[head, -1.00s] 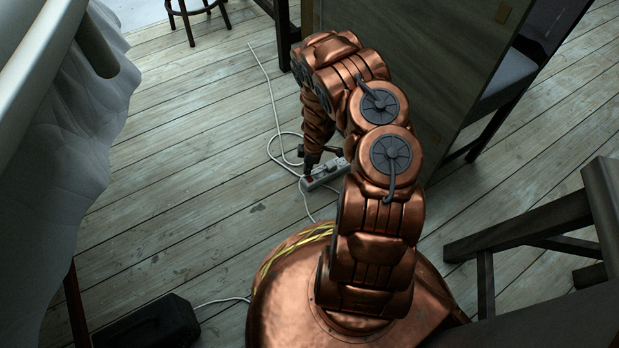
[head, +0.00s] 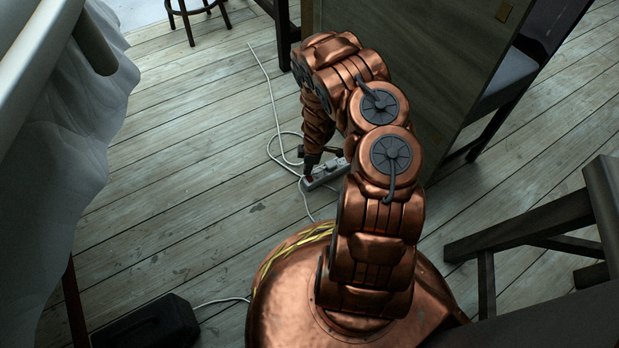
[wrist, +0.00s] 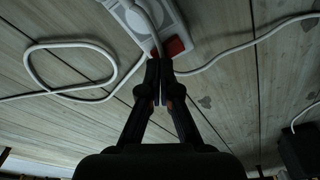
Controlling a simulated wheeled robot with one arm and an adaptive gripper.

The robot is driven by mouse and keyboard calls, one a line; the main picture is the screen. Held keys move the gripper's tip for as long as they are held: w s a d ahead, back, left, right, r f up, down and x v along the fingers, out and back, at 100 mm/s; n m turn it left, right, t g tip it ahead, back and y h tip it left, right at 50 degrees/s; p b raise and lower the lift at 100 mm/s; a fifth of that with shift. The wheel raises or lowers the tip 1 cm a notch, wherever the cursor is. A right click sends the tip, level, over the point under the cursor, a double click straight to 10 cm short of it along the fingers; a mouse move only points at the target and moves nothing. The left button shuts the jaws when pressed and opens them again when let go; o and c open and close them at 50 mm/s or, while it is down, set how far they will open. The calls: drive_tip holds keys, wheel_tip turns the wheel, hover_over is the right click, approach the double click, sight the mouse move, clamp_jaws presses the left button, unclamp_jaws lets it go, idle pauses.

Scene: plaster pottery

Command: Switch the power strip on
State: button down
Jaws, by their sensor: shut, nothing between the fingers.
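The white power strip (head: 325,171) lies on the wooden floor below my arm in the head view. In the wrist view the power strip (wrist: 128,16) is at the top, with a grey plug and cable in it and a red switch (wrist: 175,46) at its near end. My gripper (wrist: 160,98) is shut and empty, its fingertips at the switch end of the strip. In the head view my gripper (head: 309,174) points down at that same end, partly hiding the switch. I cannot tell whether the fingertips touch the switch, or whether the switch is lit.
A white cable (head: 270,95) loops over the floor left of the strip. A dark wooden panel (head: 420,90) stands close on the right. A stool (head: 197,15), a black box (head: 150,322) and a draped cloth (head: 75,120) are around.

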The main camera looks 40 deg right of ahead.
drive_tip(key=shift+f+b, duration=0.45)
drive_tip(key=shift+f, duration=0.2)
idle(0.4)
drive_tip(key=shift+r+p, duration=1.6)
drive_tip(key=shift+r, duration=1.95)
